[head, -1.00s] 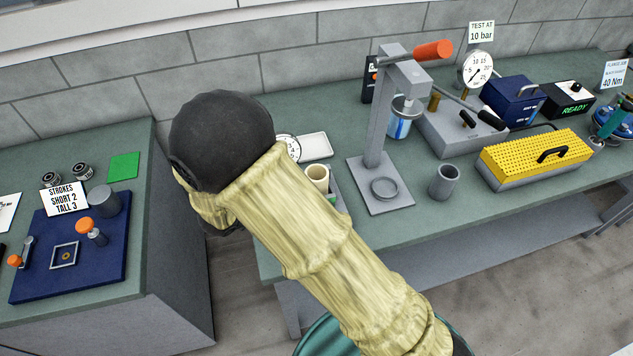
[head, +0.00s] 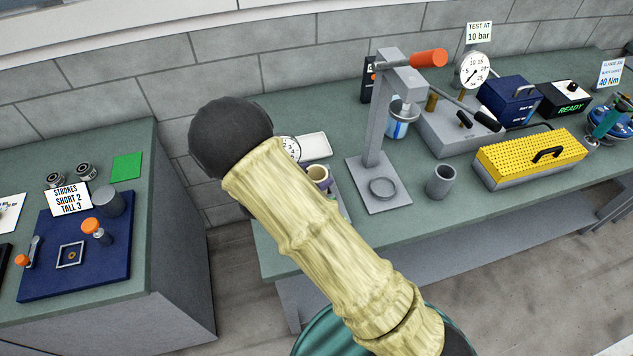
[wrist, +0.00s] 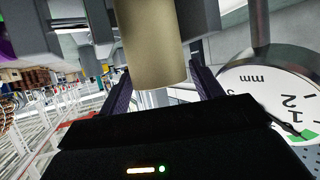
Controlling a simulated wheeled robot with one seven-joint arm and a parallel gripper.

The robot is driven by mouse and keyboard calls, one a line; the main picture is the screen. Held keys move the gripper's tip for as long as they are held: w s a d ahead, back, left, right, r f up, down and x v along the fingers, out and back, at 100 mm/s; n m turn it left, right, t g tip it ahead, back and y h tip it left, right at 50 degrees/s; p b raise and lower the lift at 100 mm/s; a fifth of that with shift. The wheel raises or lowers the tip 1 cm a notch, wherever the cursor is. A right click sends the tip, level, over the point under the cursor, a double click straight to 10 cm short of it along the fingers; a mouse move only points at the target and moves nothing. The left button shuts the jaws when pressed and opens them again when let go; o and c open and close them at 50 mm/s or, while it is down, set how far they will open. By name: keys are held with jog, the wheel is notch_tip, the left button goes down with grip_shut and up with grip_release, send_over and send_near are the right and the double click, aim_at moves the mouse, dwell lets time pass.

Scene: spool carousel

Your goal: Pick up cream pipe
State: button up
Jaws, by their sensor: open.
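The cream pipe (head: 319,173) stands upright on the right-hand bench, its open top showing just right of my arm in the head view. In the wrist view the cream pipe (wrist: 152,45) fills the upper middle, between the two dark fingers of my gripper (wrist: 160,75). The fingers are open, one on each side of it, with a visible gap at least on the left. In the head view a dark purple finger shows against the pipe; my arm hides most of the gripper and the pipe's lower part.
A dial gauge (wrist: 275,100) is close on the right in the wrist view. A white tray (head: 314,146) lies behind the pipe. A grey press (head: 375,130) with an orange handle stands close to its right, and a grey cup (head: 440,182) beyond.

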jog(key=shift+x, duration=1.5)
jog(key=shift+r, duration=0.1)
jog(key=c, duration=0.9)
jog(key=shift+o, duration=0.2)
jog(key=shift+r, duration=0.1)
notch_tip(320, 180, up, 10)
jog(key=b, duration=0.1)
jog(key=shift+d, duration=0.1)
